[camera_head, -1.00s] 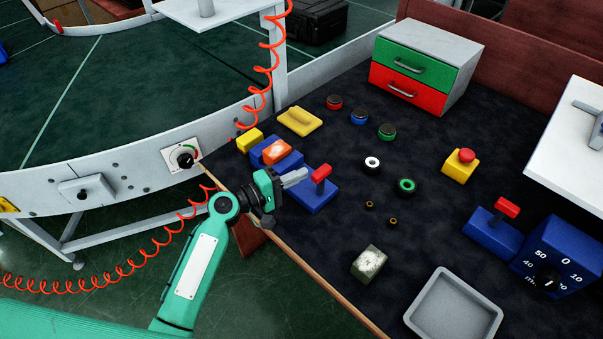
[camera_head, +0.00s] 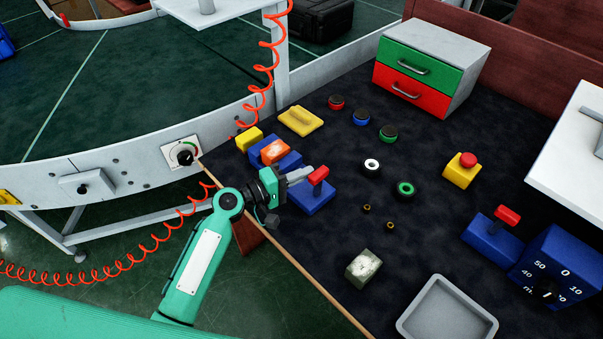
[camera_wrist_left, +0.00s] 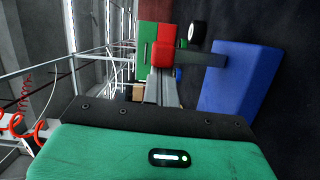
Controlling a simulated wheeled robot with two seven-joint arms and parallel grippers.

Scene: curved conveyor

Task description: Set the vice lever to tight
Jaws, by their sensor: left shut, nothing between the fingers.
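A lever with a red grip (camera_head: 318,176) stands up from a blue block (camera_head: 313,198) near the bench's left edge. The frames show no label on it, and I cannot tell which end of its travel is tight. My left gripper (camera_head: 309,172) is shut and empty, with its grey fingertips right beside the red grip. In the left wrist view the red grip (camera_wrist_left: 161,49) lies just ahead of the shut fingers (camera_wrist_left: 161,88), and its grey arm leads right to the blue block (camera_wrist_left: 240,82). I cannot tell whether they touch. My right gripper is out of view.
A blue block with an orange switch (camera_head: 274,151) stands close behind the gripper. A second red-gripped lever (camera_head: 507,215), a dial box (camera_head: 560,265), an emergency button (camera_head: 461,170) and a grey tray (camera_head: 447,312) lie to the right. An orange coiled hose (camera_head: 262,90) hangs behind.

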